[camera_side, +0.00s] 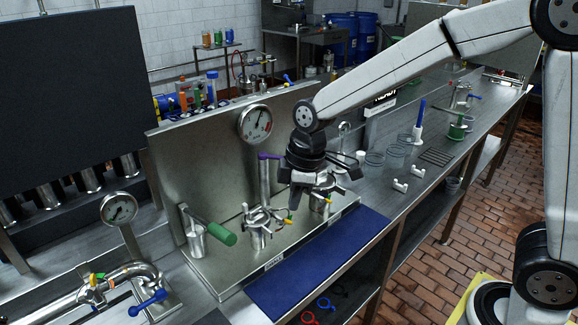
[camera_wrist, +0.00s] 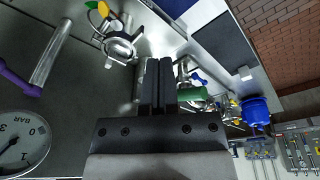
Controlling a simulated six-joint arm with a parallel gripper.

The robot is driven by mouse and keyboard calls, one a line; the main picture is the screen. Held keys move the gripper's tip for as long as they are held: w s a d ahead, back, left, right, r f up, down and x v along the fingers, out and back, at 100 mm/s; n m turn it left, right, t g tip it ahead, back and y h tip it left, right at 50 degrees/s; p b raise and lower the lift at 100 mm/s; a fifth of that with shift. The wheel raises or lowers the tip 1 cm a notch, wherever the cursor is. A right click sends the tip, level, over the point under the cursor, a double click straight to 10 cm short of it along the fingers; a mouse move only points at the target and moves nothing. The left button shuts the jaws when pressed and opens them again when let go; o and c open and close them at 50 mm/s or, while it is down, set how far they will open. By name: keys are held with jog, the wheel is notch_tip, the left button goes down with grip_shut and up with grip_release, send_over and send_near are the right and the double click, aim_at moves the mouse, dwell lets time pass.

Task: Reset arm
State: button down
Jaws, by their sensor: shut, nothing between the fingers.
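My gripper (camera_side: 297,207) is shut and empty, pointing down above the steel valve stand (camera_side: 205,155). In the wrist view its two black fingers (camera_wrist: 157,62) lie together with nothing between them. A pipe fitting with a clamp and yellow tip (camera_side: 262,222) stands left of the gripper; a clamped fitting also shows in the wrist view (camera_wrist: 118,47). A second fitting (camera_side: 325,190) is just right of the gripper and partly hidden. A purple handle (camera_side: 268,156) tops a pipe behind it. A green handle (camera_side: 222,234) sticks out at left. I cannot tell if the gripper touches anything.
A round gauge (camera_side: 254,124) is on the back panel, another gauge (camera_side: 119,208) at left. A blue mat (camera_side: 318,262) lies clear in front. A blue lever (camera_side: 147,303) is at lower left. Beakers (camera_side: 392,158) and white fittings (camera_side: 401,185) stand on the bench at right.

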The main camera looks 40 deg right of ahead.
jog(key=s+d+f+m+t+h, duration=0.1)
jog(key=s+d+f+m, duration=0.5)
jog(key=s+d+m, duration=0.3)
jog(key=shift+s+d+f+m, duration=0.15)
jog(key=shift+s+f+m, duration=0.35)
jog(key=shift+s, duration=0.8)
